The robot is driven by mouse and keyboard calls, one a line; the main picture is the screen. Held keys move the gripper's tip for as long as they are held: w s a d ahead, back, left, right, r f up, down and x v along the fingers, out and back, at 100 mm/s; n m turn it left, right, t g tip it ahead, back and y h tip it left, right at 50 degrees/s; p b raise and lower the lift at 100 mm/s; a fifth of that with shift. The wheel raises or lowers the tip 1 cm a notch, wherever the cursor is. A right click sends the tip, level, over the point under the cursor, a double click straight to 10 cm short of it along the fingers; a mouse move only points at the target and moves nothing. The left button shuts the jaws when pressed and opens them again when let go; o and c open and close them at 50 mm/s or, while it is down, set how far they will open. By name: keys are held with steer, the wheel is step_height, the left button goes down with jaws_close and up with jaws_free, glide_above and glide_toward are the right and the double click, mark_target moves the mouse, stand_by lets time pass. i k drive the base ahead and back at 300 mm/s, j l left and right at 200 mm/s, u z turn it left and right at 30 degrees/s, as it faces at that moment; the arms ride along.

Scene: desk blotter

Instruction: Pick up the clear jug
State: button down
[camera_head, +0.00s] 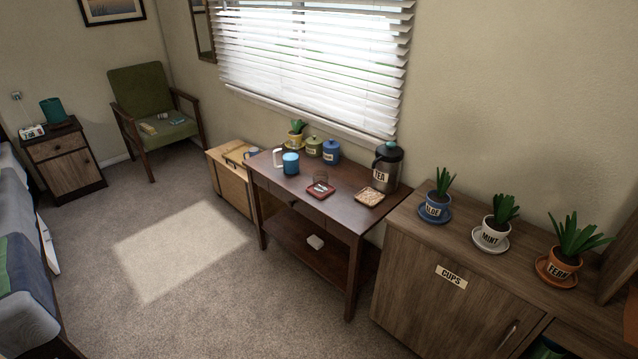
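A small clear, glass-like vessel (320,177) shows faintly at the red coaster or tray (321,191) on the dark wooden table (285,205). It may be the clear jug, but it is too small and see-through to be sure. I cannot tell if it stands on the red piece or just behind it. A larger dark and silver vessel labelled TEA (386,168) stands at the table's right back corner. My gripper is not in view.
A blue mug (291,163), a white handled piece (278,158) and lidded pots (331,152) stand left on the table. A tan square (370,197) lies right. A cabinet (450,290) bears three potted plants. Carpet in front is clear.

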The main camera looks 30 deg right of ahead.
mark_target(290, 150)
steer(key=i+j+z, duration=0.1)
steer(key=i, duration=0.4)
steer(key=i+j+z, duration=0.15)
steer(key=i, duration=0.3)
steer(key=i+j+z, duration=0.1)
steer(key=i, duration=0.4)
steer(key=i+j+z, duration=0.1)
steer(key=i+j, duration=0.2)
steer(key=i, duration=0.15)
steer(key=i+j+z, duration=0.15)
steer(key=i, duration=0.3)
steer(key=j, duration=0.1)
